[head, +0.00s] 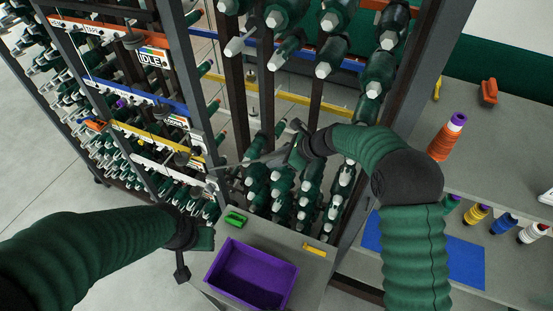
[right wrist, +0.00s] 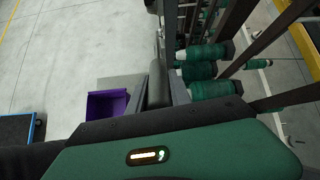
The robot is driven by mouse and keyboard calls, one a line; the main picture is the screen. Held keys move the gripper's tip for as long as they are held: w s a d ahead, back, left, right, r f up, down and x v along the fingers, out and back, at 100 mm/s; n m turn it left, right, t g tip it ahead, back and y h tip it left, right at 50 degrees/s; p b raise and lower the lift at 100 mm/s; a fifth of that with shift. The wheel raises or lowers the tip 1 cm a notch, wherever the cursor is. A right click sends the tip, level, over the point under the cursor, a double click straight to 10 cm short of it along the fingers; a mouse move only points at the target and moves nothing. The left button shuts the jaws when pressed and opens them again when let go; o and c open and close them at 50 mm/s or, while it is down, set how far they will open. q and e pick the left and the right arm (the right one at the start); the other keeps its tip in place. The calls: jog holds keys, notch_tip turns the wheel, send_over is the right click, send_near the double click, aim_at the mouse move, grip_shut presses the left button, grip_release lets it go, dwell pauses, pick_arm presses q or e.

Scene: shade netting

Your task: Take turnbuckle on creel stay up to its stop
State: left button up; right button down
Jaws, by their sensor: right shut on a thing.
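My right gripper (head: 280,157) reaches in front of the creel (head: 236,75), among the green bobbins. It is shut on a small part at the stay, which I take to be the turnbuckle; the gripper hides most of it. A thin grey rod (head: 235,165) runs left from there towards the rack's post. The turnbuckle's thread and stop cannot be made out.
A purple bin (head: 226,290), a green clip (head: 236,218) and a yellow piece (head: 315,249) are on the grey stand below. The bin also shows in the right wrist view (right wrist: 91,110). Bobbins crowd the right gripper.

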jog(key=shift+w+n+b, duration=0.1)
jog(key=shift+n+b, duration=0.2)
jog(key=shift+a+r, duration=0.1)
jog(key=shift+r, duration=0.05)
jog(key=c, duration=1.4)
grip_release()
jog(key=shift+c, duration=0.2)
jog(key=shift+o, duration=1.3)
pick_arm(q)
jog(key=shift+w+a+f, duration=0.15)
jog(key=shift+a+f, duration=0.1)
jog(key=shift+f, duration=0.35)
pick_arm(e)
jog(key=shift+w+a, duration=0.1)
jog(key=b+v, duration=0.2)
jog(key=v, duration=0.5)
jog(key=shift+b, duration=0.3)
pick_arm(q)
notch_tip(320, 180, down, 3)
jog(key=shift+d+r, duration=0.1)
jog(key=shift+d, duration=0.05)
